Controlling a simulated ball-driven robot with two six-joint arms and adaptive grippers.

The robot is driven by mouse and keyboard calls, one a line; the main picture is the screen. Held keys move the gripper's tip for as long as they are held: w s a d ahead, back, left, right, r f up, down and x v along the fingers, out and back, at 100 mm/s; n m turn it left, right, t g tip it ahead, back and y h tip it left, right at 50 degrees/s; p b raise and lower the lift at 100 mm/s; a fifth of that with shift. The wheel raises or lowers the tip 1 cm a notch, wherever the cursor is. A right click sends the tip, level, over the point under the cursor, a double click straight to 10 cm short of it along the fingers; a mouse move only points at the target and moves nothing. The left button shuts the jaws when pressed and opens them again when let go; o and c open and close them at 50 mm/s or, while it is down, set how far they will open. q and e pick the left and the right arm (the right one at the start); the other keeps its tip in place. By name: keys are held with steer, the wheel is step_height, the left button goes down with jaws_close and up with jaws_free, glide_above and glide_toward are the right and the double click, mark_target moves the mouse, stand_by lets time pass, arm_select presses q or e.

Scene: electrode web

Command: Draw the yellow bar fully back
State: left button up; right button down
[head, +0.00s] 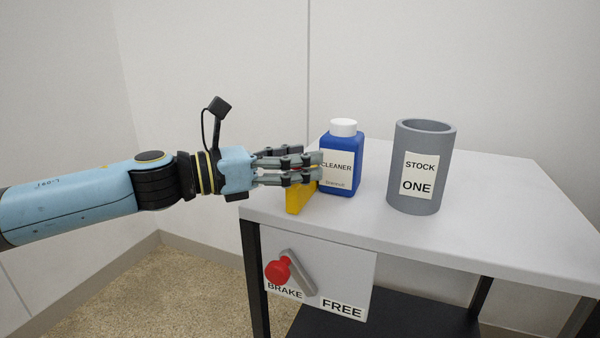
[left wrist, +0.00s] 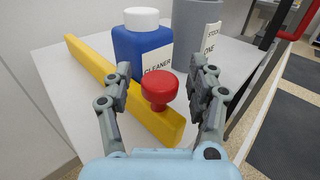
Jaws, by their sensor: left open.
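The yellow bar (head: 297,202) lies along the left side of the grey table top; in the head view only its front end shows below my fingers. In the left wrist view the bar (left wrist: 95,66) runs slantwise from upper left to lower middle. A red knob (left wrist: 159,88) stands on it near its near end. My left gripper (head: 319,166) is open, reaching in from the left over the bar. In the left wrist view its fingers (left wrist: 159,70) stand on either side of the knob; I cannot tell whether they touch it. My right gripper is not in view.
A blue CLEANER bottle (head: 343,150) with a white cap stands close behind the fingertips. A grey STOCK ONE cylinder (head: 421,125) stands right of it. A front panel (head: 345,272) carries a red-knobbed lever (head: 278,271) marked BRAKE and FREE. The table's right side (head: 510,200) is clear.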

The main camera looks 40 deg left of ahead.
arm_select(q)
steer(key=shift+w, duration=0.15)
jaws_close()
stand_by(0.4)
